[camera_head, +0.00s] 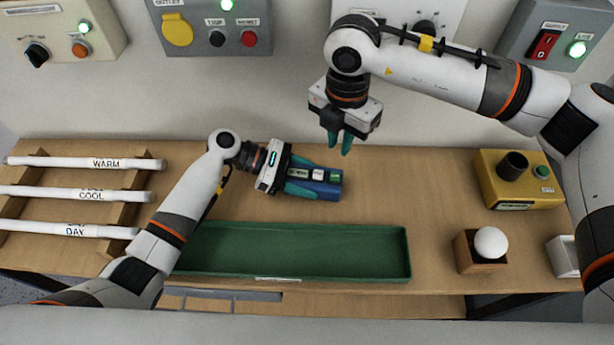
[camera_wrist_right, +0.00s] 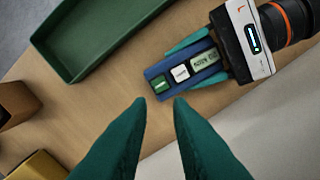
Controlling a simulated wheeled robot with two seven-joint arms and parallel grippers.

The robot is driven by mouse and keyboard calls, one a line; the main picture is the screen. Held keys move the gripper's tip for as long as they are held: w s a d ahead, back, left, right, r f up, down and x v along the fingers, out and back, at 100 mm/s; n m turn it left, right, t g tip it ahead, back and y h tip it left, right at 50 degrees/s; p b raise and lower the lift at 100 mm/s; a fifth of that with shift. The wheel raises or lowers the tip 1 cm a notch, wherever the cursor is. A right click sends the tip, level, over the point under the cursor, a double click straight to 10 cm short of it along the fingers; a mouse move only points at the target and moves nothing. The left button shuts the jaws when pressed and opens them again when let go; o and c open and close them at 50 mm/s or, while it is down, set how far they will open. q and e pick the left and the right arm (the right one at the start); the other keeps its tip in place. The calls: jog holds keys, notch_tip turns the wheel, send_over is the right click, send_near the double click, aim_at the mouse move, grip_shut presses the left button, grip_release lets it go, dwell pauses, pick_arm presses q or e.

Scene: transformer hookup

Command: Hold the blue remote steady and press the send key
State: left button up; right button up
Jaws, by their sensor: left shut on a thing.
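The blue remote (camera_head: 326,188) lies at the middle of the table, with a small display, a white key (camera_head: 318,175) and a green key (camera_head: 334,177) on top. The right wrist view shows the remote (camera_wrist_right: 157,75) too, with its white key (camera_wrist_right: 181,73) and green key (camera_wrist_right: 161,84); the key labels are too small to read. My left gripper (camera_head: 306,180) is shut on the remote's left end, with teal fingers along its sides. My right gripper (camera_head: 340,143) is above and behind the remote, fingers pointing down, apart and empty, not touching it.
A green tray (camera_head: 405,268) lies in front of the remote. A rack with white tubes (camera_head: 80,163) stands left. A yellow box (camera_head: 500,190), a wooden block with a white ball (camera_head: 490,243) and a white container (camera_head: 562,255) stand right. Control boxes hang on the wall.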

grip_shut()
dwell(1.4)
